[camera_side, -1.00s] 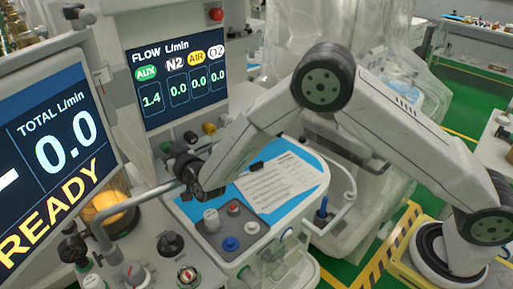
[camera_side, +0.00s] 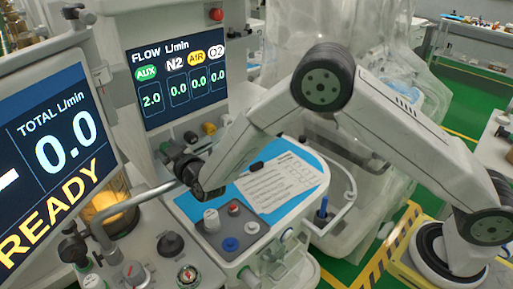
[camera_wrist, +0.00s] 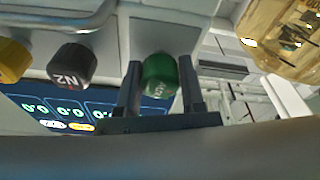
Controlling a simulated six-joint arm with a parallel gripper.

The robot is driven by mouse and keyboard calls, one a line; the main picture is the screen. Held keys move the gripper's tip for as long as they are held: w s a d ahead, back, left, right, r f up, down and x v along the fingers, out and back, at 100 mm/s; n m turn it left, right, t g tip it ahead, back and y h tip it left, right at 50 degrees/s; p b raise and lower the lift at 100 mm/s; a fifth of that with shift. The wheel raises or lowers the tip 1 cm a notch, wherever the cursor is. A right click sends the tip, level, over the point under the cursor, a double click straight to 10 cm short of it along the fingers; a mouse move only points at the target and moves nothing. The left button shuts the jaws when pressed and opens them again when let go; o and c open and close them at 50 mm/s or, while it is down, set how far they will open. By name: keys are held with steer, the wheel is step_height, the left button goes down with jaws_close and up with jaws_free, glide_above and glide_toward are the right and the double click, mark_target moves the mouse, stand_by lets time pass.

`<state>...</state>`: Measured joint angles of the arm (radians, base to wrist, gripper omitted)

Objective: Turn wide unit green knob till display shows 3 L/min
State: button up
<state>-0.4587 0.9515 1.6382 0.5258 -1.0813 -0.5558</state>
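The green knob (camera_wrist: 160,76) is between the two fingers of my gripper (camera_wrist: 160,64) in the wrist view, with a finger close against each side. Its white lettering looks tilted. In the side view my gripper (camera_side: 170,150) reaches the front of the wide unit below its display, and it hides the green knob there. The wide unit's display (camera_side: 178,76) reads FLOW L/min. Its green AUX field (camera_side: 152,99) shows 2.0, and N2, AIR and O2 each show 0.0.
A black N2 knob (camera_wrist: 72,66) and a yellow knob (camera_wrist: 13,60) sit left of the green knob in the wrist view. A large screen (camera_side: 55,150) at the left reads TOTAL 0.0 and READY. A blue-topped tray (camera_side: 313,190) with a paper lies below my arm.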

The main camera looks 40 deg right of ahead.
steer(key=o, duration=0.3)
steer(key=shift+s, duration=3.9)
